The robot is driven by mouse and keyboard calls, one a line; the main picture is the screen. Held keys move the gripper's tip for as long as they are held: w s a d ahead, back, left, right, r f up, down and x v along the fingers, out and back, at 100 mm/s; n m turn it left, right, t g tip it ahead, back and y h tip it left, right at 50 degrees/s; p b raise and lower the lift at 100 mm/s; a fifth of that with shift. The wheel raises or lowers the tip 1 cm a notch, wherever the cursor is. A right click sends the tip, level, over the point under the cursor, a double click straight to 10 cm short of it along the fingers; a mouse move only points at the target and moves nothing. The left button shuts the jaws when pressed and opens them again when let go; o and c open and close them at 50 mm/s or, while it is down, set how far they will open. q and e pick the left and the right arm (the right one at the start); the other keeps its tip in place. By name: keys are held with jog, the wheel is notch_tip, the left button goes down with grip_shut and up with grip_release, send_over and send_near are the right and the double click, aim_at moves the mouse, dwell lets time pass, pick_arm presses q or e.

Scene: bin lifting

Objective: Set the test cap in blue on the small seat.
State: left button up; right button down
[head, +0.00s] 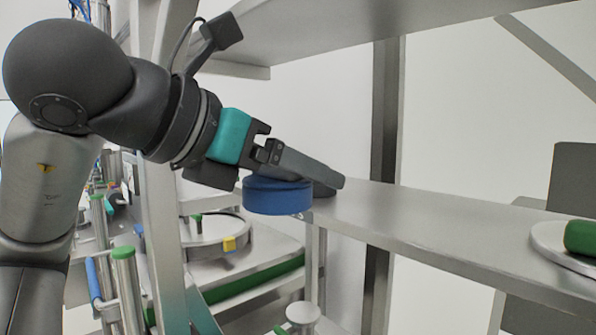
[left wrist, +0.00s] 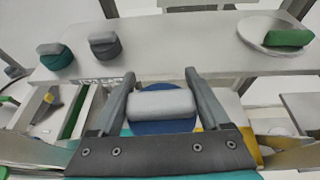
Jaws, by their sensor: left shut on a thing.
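The blue test cap (head: 278,197) is a flat blue disc hanging level under my left gripper (head: 325,180) in the head view. In the left wrist view the cap (left wrist: 165,127) carries a pale grey block as its grip, which lies between the two fingers of my left gripper (left wrist: 160,95). The gripper is shut on it, and the cap is in the air by the shelf's near left end. A small white round piece (head: 302,314) at the bottom of the head view may be the small seat; I cannot tell for sure. My right gripper is out of view.
The grey shelf (head: 430,215) runs to the right. On it are a white dish (head: 548,240) with a green block (head: 582,238), a teal cap (left wrist: 56,60) and a dark cap (left wrist: 105,50). A round lidded vessel (head: 205,248) stands lower left, by a metal post (head: 165,230).

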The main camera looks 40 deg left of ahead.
pick_arm(q)
jog(key=shift+r+p, duration=1.95)
jog(key=shift+r, duration=0.55)
jog(key=shift+f, duration=0.15)
